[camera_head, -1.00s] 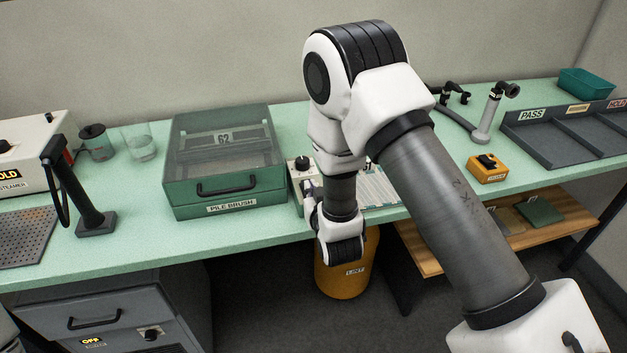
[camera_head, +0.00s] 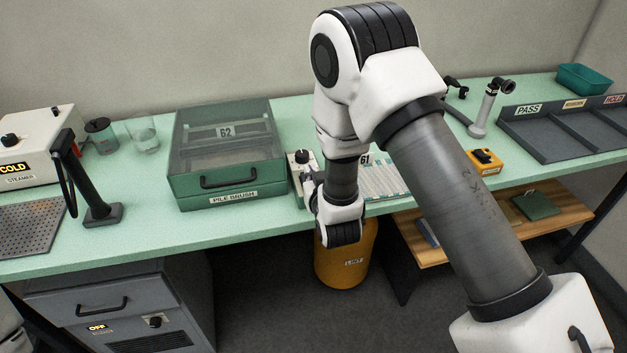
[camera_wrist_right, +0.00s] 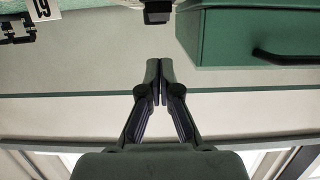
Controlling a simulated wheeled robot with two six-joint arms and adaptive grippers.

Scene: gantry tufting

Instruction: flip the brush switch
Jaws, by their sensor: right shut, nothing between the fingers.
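The green pile brush case (camera_head: 225,185), labelled PILE BRUSH, stands on the bench with its clear lid down. A small pale box with a black knob (camera_head: 302,157) stands just right of it, partly behind my right arm. No label naming a brush switch is readable. My right gripper (camera_wrist_right: 158,70) is shut and empty, its fingertips together over the pale bench front. In the right wrist view, the green case (camera_wrist_right: 235,35) is at upper right and a black part (camera_wrist_right: 157,12) lies beyond the fingertips, apart from them in the picture.
An orange box with a black switch (camera_head: 484,158) sits to the right, its label unreadable. The black stand (camera_head: 100,210) and steamer (camera_head: 40,150) are left. A sorting tray (camera_head: 560,135) is far right. An orange LINT bin (camera_head: 345,270) stands below the bench.

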